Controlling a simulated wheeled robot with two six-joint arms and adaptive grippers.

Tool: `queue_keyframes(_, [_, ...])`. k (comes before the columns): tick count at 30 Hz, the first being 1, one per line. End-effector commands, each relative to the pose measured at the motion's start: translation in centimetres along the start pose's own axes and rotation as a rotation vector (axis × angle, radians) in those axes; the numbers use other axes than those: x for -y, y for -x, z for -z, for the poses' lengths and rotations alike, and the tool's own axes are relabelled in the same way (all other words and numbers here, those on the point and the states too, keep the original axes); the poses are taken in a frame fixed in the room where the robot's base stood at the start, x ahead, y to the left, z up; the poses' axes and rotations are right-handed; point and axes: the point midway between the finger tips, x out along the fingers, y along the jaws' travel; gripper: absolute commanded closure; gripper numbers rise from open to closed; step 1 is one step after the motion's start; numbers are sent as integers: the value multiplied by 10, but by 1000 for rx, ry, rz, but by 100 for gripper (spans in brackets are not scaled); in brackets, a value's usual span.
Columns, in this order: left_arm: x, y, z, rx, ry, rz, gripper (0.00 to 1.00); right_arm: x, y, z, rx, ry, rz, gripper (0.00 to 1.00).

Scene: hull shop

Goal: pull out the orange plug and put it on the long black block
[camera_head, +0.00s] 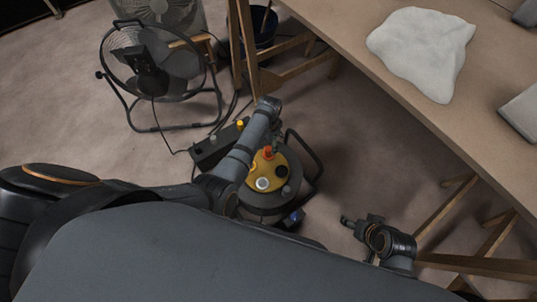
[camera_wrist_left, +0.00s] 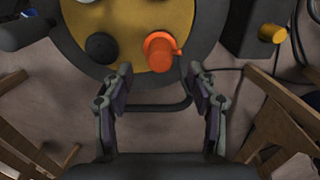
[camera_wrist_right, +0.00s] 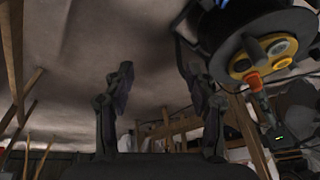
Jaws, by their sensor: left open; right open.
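The orange plug (camera_head: 267,153) stands in the yellow top of a round dark reel (camera_head: 270,207); it also shows in the left wrist view (camera_wrist_left: 160,50) and the right wrist view (camera_wrist_right: 254,80). The long black block (camera_head: 207,153) lies on the floor left of the reel and bears a yellow knob; its end shows in the left wrist view (camera_wrist_left: 246,28). My left gripper (camera_wrist_left: 160,78) is open and empty; in its wrist view the plug appears just beyond and between the fingertips. In the head view my left arm partly hides the block and reel. My right gripper (camera_head: 347,221) is open and empty, right of the reel.
A black floor fan (camera_head: 155,65) stands at upper left, with a cable on the floor. A wooden table (camera_head: 350,40) with a pale lump (camera_head: 422,50) on it fills the upper right. Its trestle legs stand near my right gripper. A dark bucket (camera_head: 262,27) is behind.

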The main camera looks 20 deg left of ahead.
Motion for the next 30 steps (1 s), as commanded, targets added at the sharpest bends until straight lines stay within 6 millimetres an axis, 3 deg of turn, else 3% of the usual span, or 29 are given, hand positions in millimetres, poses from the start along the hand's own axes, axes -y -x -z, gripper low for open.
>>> queue_keyframes(1, [0,-16,0,-1,0,0,42,1,-17,-6,-36,-5,8,44])
queue_keyframes(4, [0,-28,0,0,0,0,42,3,-30,-6,-123,-18,25,44])
queue_keyframes(6, [0,-21,0,0,0,0,42,3,-20,12,-168,-13,20,44])
queue_keyframes(30, [0,-46,0,0,0,0,42,-4,21,125,-608,17,-18,44])
